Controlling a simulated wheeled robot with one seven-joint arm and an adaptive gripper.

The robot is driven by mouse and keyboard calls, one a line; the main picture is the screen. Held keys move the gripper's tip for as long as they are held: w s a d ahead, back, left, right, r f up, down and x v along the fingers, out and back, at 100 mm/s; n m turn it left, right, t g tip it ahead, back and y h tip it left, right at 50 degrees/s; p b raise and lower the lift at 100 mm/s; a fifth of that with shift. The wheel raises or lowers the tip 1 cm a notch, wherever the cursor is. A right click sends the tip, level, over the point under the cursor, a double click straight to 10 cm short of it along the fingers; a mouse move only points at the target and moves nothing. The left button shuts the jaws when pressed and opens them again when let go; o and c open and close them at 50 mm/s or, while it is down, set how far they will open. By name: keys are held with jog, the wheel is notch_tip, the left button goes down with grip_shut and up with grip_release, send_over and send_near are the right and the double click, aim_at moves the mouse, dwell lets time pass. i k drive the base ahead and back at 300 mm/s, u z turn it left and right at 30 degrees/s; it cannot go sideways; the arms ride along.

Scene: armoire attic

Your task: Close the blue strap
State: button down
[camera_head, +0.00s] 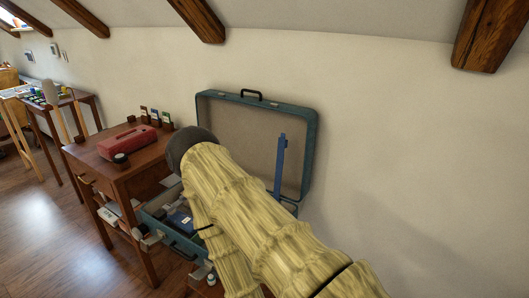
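A teal suitcase stands open, with its lid (312,150) raised against the wall and its base (150,222) low at the front. The blue strap (281,160) is a narrow upright strip in front of the right part of the lid. It rises from near the lid's lower edge and stands free at its top. A dark blue item (180,220) lies inside the base. My arm, in a bamboo-like texture, crosses in front and hides much of the base and its right side. My gripper cannot be made out.
A wooden desk (128,178) stands left of the suitcase, with a red box (128,143) and a small dark round container (121,160) on it. A small bottle (212,279) stands below the suitcase's front. The floor at lower left is clear.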

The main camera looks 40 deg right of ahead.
aim_at(280, 159)
jog(key=z, duration=0.4)
jog(key=i, duration=0.6)
jog(key=z, duration=0.6)
